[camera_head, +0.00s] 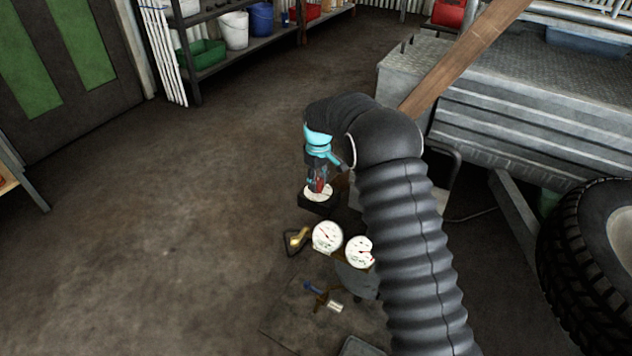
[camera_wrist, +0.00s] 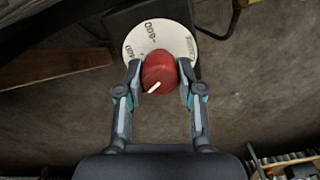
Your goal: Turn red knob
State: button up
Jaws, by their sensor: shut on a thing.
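The red knob (camera_wrist: 158,72) has a white pointer line and sits over a round white dial (camera_wrist: 150,38) with printed markings. In the wrist view the pointer line slants toward the lower left. My gripper (camera_wrist: 159,78) has one finger on each side of the knob and is shut on it. In the head view my gripper (camera_head: 320,183) points down at the dial (camera_head: 318,194) on a dark box (camera_head: 319,206). There the fingers hide most of the knob.
Two white gauges (camera_head: 327,236) (camera_head: 359,251) stand just in front of the dial box. A brass-coloured piece (camera_head: 298,237) is left of them. A grey metal trailer (camera_head: 500,110) and a large tyre (camera_head: 590,260) are at right. The floor at left is clear.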

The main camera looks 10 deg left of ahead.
aim_at(317, 179)
jog(key=o, duration=1.2)
jog(key=shift+c, duration=0.2)
notch_tip(317, 179, up, 12)
jog(key=shift+w+a, duration=0.1)
jog(key=shift+w, duration=0.05)
